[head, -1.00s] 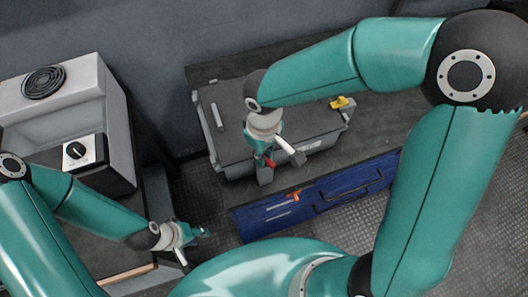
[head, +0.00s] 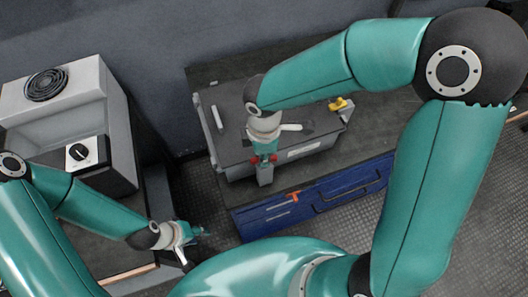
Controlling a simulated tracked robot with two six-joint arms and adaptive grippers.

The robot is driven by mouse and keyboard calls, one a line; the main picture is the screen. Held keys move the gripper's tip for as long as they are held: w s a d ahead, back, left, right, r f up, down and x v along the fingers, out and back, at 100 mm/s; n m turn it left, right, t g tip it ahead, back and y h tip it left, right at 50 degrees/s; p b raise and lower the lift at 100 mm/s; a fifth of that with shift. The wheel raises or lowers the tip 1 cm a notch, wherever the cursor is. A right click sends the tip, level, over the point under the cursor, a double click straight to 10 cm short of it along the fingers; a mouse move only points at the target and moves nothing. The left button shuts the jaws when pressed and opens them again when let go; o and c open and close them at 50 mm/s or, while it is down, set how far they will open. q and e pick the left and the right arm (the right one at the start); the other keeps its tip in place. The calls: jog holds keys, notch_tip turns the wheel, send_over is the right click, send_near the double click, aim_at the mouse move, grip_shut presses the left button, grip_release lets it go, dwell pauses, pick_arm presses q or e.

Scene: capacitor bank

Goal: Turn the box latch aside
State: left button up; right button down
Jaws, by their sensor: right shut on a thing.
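The grey box (head: 232,135) stands in the middle with its dark lid down. My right gripper (head: 264,179) reaches down at the front edge of the box, left of its middle. It is shut on the box latch, which the gripper and wrist mostly hide. Small red parts show on both sides of the gripper; I cannot tell whether they belong to the latch. My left gripper (head: 202,233) is low at the left, apart from the box, and too small to tell if it is open or shut.
A yellow item (head: 341,104) is at the box's right back corner. A grey cabinet (head: 75,110) with a black knob stands at the left.

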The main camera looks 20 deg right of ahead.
jog(key=shift+w+n, duration=0.1)
jog(key=shift+n, duration=0.7)
jog(key=c, duration=1.2)
grip_release()
jog(key=shift+r, duration=0.1)
notch_tip(320, 180, up, 12)
jog(key=shift+f, duration=0.1)
jog(key=shift+f, duration=0.1)
